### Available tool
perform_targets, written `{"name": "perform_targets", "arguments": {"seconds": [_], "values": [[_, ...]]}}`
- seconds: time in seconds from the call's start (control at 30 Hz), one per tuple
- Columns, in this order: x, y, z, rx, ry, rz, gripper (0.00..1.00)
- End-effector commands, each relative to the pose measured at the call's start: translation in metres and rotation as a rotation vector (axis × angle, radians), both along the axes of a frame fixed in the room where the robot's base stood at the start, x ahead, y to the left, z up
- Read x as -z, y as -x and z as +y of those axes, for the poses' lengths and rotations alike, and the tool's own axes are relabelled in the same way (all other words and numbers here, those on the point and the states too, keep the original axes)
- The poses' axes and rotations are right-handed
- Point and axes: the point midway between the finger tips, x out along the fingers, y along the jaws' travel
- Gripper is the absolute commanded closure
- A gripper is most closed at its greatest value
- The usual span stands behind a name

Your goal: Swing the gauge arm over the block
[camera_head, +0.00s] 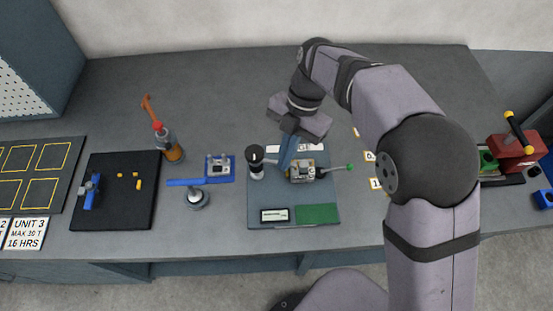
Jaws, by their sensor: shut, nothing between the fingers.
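A grey gauge plate (265,197) lies on the bench under a partly covered white label ending in "GE". On it stand a black-topped post (255,156) at the left and a small metal block-like device (302,174) in the middle. A thin rod with a green knob (349,167) points right from the device. I cannot tell for sure which part is the gauge arm. My gripper (287,167) is shut and empty, with its blue fingers pointing down between the post and the device. Whether the fingertips touch anything is unclear.
A small display (274,215) and a green pad (316,213) lie at the plate's front. Left are a blue bar on a round post (185,183), a blue-based fixture (219,167), an orange-handled tool (168,140) and a black mat (135,210). A red machine (516,152) stands right.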

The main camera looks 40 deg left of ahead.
Motion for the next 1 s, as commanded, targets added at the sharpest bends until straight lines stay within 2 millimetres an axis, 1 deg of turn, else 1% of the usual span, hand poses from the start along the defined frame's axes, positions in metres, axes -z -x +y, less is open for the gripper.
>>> {"name": "perform_targets", "arguments": {"seconds": [0.3,0.8,1.0], "values": [[-0.005,0.027,-0.017,-0.002,-0.001,0.001,1.00],[-0.072,0.005,-0.002,0.000,-0.002,0.000,1.00],[-0.090,-0.001,0.001,-0.001,-0.001,0.001,1.00]]}}
